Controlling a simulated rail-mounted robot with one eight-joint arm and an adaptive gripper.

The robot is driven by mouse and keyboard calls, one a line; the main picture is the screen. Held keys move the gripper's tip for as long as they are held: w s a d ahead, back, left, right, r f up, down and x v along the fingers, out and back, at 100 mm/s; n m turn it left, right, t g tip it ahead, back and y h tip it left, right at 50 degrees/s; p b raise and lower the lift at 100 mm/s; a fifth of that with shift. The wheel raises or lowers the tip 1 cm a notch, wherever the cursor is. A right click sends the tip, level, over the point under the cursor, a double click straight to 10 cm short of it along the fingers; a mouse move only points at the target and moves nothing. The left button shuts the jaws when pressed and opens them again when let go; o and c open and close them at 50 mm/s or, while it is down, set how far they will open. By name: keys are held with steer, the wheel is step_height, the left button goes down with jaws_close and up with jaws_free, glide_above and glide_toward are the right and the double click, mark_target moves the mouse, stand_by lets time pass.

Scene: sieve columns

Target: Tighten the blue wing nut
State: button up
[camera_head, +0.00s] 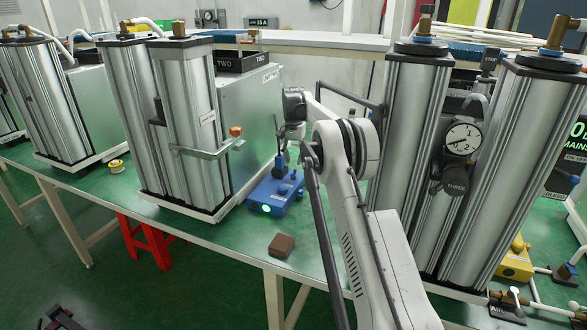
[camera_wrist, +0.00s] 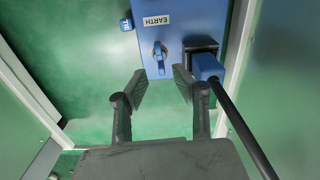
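A blue box (camera_wrist: 182,15) with an EARTH label lies below my gripper in the wrist view. The small blue wing nut (camera_wrist: 159,56) is on the box, under the label. My gripper (camera_wrist: 160,86) is open and empty, its two fingers apart on the near side of the wing nut, which lies roughly in line with the gap between them. I see no contact. A blue plug (camera_wrist: 206,67) with a black cable sits right of the nut, close to the right finger. In the head view the blue box (camera_head: 272,198) stands on the green bench; my arm's end is above it.
Silver columns stand left (camera_head: 190,120) and right (camera_head: 410,150) of my arm. A grey cabinet (camera_head: 250,120) stands behind the left columns. A brown block (camera_head: 281,245) lies near the bench's front edge. The bench around that block is clear.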

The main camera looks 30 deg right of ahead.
step_height(320, 180, up, 6)
steer(key=shift+r, duration=0.15)
stand_by(0.6)
